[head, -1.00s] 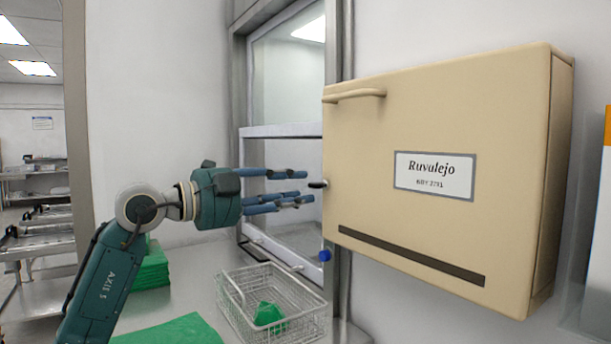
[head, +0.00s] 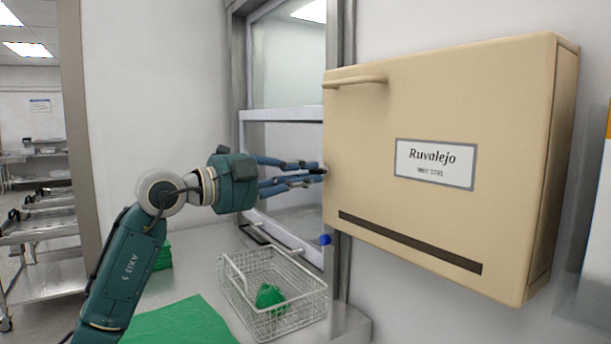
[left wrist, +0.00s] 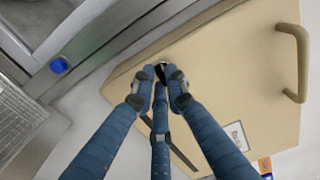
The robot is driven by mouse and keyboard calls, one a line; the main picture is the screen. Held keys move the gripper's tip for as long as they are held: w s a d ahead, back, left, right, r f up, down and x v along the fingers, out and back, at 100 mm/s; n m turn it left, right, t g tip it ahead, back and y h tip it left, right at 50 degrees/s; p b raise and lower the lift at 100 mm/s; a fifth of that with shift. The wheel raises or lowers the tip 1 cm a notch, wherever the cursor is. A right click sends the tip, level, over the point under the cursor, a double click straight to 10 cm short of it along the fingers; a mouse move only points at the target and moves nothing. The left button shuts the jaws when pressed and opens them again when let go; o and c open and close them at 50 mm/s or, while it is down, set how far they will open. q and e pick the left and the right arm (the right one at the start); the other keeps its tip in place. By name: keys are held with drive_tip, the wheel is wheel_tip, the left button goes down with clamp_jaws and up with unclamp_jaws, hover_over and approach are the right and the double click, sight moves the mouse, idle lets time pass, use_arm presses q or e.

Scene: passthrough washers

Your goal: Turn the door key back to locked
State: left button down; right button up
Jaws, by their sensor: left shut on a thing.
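A beige wall cabinet (head: 400,210) labelled "Ruvalejo" has its door shut, with a bar handle (head: 355,80) at the upper left. My left gripper (head: 322,174) reaches the left edge of the cabinet. Its blue fingers are shut on the small dark key (left wrist: 161,70), which shows between the fingertips in the left wrist view. The fingers hide most of the key, so its angle is hard to read. The cabinet front (left wrist: 225,75) lies just beyond the fingertips. My right gripper is not in view.
A wire basket (head: 232,290) with a green cloth (head: 270,297) stands on the steel counter below. A green sheet (head: 180,322) lies beside it. A framed pass-through window (head: 285,180) and a blue knob (head: 325,239) are left of the cabinet.

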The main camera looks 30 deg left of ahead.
use_arm(q)
drive_tip(key=shift+f+m, duration=0.1)
drive_tip(key=shift+m, duration=0.2)
drive_tip(key=shift+m+b, duration=1)
drive_tip(key=shift+m, duration=7.6)
drive_tip(key=c, duration=1.7)
unclamp_jaws()
drive_tip(key=shift+w, duration=0.1)
drive_tip(key=shift+c, duration=0.2)
drive_tip(key=shift+w+a, duration=0.1)
drive_tip(key=shift+r, duration=0.2)
